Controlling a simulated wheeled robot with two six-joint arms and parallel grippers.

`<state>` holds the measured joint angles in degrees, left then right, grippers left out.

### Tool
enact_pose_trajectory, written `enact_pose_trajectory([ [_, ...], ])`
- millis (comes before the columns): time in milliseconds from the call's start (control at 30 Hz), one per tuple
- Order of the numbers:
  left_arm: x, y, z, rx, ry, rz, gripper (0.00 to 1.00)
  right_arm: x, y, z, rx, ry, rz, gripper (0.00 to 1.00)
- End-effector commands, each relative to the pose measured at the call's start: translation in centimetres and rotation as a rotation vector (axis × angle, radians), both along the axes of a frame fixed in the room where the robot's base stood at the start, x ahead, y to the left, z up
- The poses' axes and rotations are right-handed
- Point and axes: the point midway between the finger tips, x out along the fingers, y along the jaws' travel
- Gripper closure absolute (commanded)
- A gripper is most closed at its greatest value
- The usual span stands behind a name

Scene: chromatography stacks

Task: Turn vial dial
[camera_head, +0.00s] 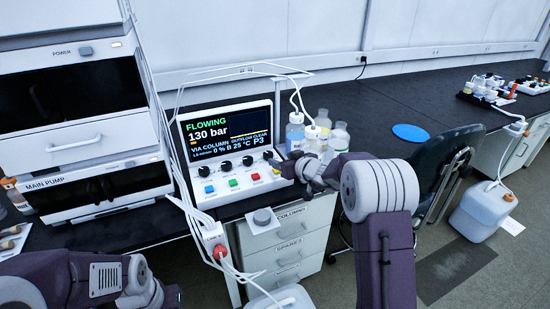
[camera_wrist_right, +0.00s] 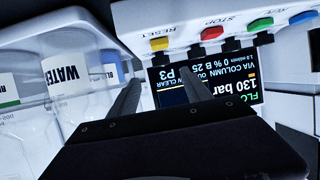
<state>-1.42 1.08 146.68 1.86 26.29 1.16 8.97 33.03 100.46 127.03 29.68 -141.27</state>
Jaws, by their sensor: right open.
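A white control console (camera_head: 225,200) has a row of several black dials above coloured buttons. Its rightmost dial (camera_head: 268,155) sits close to my right gripper (camera_head: 272,163). I cannot read the dial labels, so which one is the vial dial is unclear. In the right wrist view my right gripper (camera_wrist_right: 161,77) is open, its fingers apart in front of the console, which appears upside down. I see nothing between them, and cannot tell whether they touch a dial. My left arm ends at the lower left of the head view; its fingers do not show.
The console screen (camera_head: 225,130) reads FLOWING, 130 bar, P3. Bottles (camera_head: 340,137) stand just right of the console, close to my right wrist. The counter behind the bottles is clear around a blue disc (camera_head: 410,132).

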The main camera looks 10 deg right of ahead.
Motion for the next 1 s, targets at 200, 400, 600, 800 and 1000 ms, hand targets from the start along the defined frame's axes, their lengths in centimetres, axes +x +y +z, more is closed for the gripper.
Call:
enact_pose_trajectory([
  [200, 0.0, 0.0, 1.7, 0.0, 0.0, 0.0, 0.64, 3.5, 1.2, -1.2, 0.001, 0.003, 0.004, 0.43],
  [400, 0.0, 0.0, 2.9, 0.0, 0.0, 0.0, 0.64, 6.6, 2.1, -2.6, 0.001, 0.001, 0.004, 0.43],
  [600, 0.0, 0.0, 3.2, 0.0, 0.0, 0.0, 0.64, 7.7, 2.5, -3.3, 0.0, 0.002, 0.003, 0.43],
  [800, 0.0, 0.0, 3.2, 0.0, 0.0, 0.0, 0.64, 7.8, 2.5, -3.4, 0.0, 0.002, 0.003, 0.43],
  [1000, 0.0, 0.0, 3.1, 0.0, 0.0, 0.0, 0.64, 7.8, 2.5, -3.4, 0.001, 0.001, 0.003, 0.93],
])
